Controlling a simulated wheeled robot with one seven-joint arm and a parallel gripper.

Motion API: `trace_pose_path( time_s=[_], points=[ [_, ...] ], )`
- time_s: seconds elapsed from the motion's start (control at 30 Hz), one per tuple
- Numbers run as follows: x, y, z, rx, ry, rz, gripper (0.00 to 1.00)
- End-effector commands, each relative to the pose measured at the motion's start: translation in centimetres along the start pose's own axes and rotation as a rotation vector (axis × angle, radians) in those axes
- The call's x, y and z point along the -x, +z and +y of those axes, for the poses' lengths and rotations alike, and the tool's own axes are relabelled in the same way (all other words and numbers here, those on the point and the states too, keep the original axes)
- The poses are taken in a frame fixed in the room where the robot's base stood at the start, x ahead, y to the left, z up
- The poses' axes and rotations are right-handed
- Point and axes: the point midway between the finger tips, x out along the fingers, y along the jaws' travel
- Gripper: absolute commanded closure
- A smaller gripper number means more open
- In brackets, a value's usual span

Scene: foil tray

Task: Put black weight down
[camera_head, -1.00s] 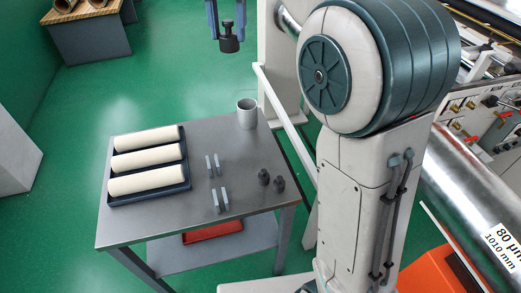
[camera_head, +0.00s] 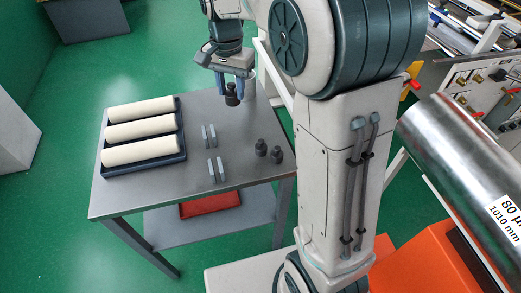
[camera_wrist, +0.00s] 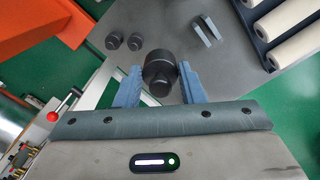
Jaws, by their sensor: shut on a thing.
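A black weight (camera_head: 232,96) with a narrower knob is held between the blue fingers of my gripper (camera_head: 234,86). It is over the far right part of the grey table (camera_head: 180,196), in the head view. The wrist view shows the weight (camera_wrist: 160,70) between the two fingers (camera_wrist: 159,88), which are shut on it. Whether its base touches the table top I cannot tell. Two other dark weights stand on the table near its right edge (camera_head: 261,147) (camera_head: 276,155). They also show in the wrist view (camera_wrist: 114,41).
A dark tray (camera_head: 146,166) with three cream rolls lies on the table's left side. Several small grey upright plates (camera_head: 212,170) stand mid-table. A red tray (camera_head: 209,203) lies on the lower shelf.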

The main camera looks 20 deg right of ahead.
Motion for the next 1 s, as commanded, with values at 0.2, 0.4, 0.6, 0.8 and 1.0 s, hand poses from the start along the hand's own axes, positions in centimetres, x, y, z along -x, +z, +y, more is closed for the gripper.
trace_pose_path(
  time_s=[0.2,0.4,0.6,0.8,1.0],
  points=[
    [-8.8,0.3,4.2,-0.108,0.002,-0.002,0.97],
    [-11.8,0.7,5.8,-0.147,0.001,0.001,0.97],
    [-15.4,0.8,6.0,-0.15,0.003,0.0,0.97],
    [-17.8,0.7,6.0,-0.151,0.0,0.002,0.97],
    [-20.4,0.7,6.0,-0.151,0.003,-0.001,0.96]
  ],
)
